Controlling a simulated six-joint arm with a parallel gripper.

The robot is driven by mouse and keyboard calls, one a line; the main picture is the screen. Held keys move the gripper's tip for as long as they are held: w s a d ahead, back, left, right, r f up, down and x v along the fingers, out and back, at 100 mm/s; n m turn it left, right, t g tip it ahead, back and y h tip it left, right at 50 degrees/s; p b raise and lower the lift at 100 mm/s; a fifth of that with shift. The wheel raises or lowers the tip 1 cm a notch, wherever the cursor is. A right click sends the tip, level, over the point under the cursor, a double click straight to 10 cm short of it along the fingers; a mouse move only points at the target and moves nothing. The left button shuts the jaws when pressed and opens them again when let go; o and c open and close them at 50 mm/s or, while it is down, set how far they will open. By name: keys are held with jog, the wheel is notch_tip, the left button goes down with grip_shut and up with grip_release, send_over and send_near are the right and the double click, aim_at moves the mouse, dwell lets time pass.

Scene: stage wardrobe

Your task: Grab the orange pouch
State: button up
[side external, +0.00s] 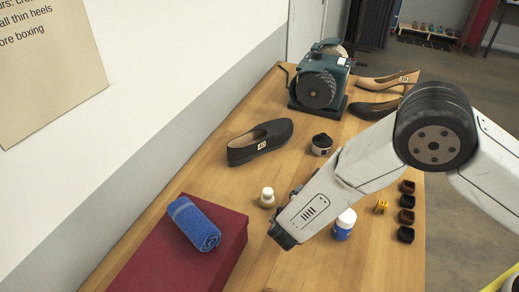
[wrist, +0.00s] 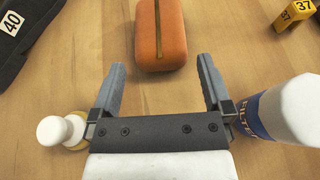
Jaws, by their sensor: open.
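The orange pouch (wrist: 160,40) lies on the wooden table in the wrist view, with a darker strip along its top. It is cut off by the top edge of the picture. My gripper (wrist: 158,75) is open, its two grey fingers spread and nothing between them. The pouch is just beyond the fingertips, roughly centred between them and apart from them. In the side external view the end of my arm hides the pouch, and the gripper's fingers cannot be made out clearly.
A white bottle with a blue label (wrist: 285,110) stands close right of my gripper. A small white-capped bottle (wrist: 62,130) stands close left. A black shoe (side external: 260,142), a dark jar (side external: 322,144) and a red box (side external: 190,250) with a blue cloth roll (side external: 194,224) are around.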

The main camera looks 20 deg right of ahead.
jog(key=shift+x, duration=2.25)
jog(key=shift+r, duration=0.1)
jog(key=c, duration=1)
jog(key=shift+c, duration=0.2)
jog(key=shift+r, duration=0.1)
jog(key=shift+w+r, duration=0.1)
jog(key=shift+r, duration=0.6)
jog(key=s+d+r, duration=0.3)
jog(key=s+r, duration=0.8)
jog(key=s, duration=0.2)
jog(key=shift+s+r, duration=0.2)
jog(key=shift+s, duration=0.15)
jog(key=shift+d, duration=0.1)
